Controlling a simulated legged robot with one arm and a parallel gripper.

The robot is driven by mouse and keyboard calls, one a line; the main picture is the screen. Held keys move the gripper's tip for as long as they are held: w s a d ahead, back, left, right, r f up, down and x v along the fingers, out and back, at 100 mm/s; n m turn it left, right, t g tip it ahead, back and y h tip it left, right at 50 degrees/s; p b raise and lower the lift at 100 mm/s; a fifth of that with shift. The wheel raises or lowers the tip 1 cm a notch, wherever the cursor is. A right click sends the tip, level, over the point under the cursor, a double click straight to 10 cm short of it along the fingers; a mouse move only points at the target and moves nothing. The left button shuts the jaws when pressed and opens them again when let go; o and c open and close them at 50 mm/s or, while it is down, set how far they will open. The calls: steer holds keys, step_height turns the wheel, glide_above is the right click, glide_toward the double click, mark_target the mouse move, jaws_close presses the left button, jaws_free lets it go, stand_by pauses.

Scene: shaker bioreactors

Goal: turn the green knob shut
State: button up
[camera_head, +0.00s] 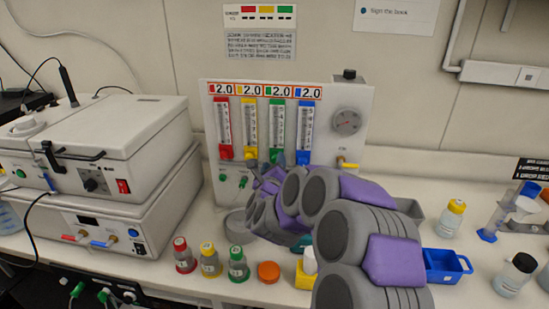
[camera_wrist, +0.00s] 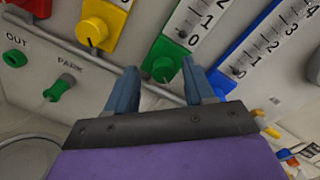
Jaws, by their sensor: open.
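The green knob (camera_head: 275,156) sits at the foot of the green-framed flow meter (camera_head: 277,125) on the upright panel. In the wrist view the green knob (camera_wrist: 161,66) shows close up below the "0" of its scale. My gripper (camera_wrist: 159,72) is open and empty, with its two blue-grey fingers pointing at the panel. The knob shows in the gap between the fingertips; I cannot tell whether they reach around it or stop short of it. In the head view my arm hides most of the gripper.
The yellow knob (camera_wrist: 95,30) is to the left of the green one, and the blue meter (camera_wrist: 262,52) is to the right. A green plug marked PARK (camera_wrist: 60,87) is at lower left. Capped bottles, including a red-capped one (camera_head: 184,255), stand on the bench below.

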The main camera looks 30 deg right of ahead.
steer(key=shift+w+d, duration=0.15)
steer(key=shift+d, duration=0.3)
steer(key=shift+a, duration=0.25)
steer(key=c, duration=0.5)
steer(key=shift+f, duration=0.1)
jaws_close()
